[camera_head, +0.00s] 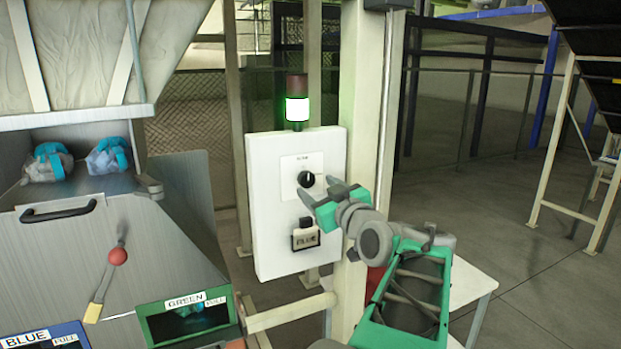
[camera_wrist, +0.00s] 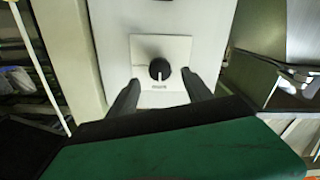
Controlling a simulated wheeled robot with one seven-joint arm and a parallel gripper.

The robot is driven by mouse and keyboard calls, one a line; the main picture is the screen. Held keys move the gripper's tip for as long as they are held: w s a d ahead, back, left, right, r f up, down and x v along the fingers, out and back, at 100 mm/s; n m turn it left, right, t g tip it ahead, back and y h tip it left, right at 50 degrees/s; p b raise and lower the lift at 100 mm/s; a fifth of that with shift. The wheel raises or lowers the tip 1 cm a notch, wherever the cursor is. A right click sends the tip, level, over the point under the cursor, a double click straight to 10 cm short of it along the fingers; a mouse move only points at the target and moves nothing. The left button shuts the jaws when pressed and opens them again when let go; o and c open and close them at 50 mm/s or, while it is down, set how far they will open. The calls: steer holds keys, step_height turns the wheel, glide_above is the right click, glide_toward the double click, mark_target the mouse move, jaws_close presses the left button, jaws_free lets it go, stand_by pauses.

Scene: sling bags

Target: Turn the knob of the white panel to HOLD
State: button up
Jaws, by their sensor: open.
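The white panel (camera_head: 263,213) stands upright in the middle of the head view. Its black knob (camera_head: 306,179) sits on a pale square plate in the upper half of the panel. The knob also shows in the wrist view (camera_wrist: 160,69), with a light pointer mark on it; the lettering around it is too small to read. My gripper (camera_head: 318,191) is open in front of the panel, just right of and below the knob. In the wrist view its two dark fingers (camera_wrist: 158,90) are spread on either side of the plate, and nothing is between them but the knob beyond.
A signal lamp (camera_head: 297,106) glows on top of the panel. Floor at right is open.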

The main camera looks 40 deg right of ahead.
mark_target(309, 181)
steer(key=p+x, duration=0.1)
steer(key=x, duration=0.3)
steer(key=shift+w+d, duration=0.15)
steer(key=shift+w, duration=0.25)
steer(key=shift+c, duration=0.5)
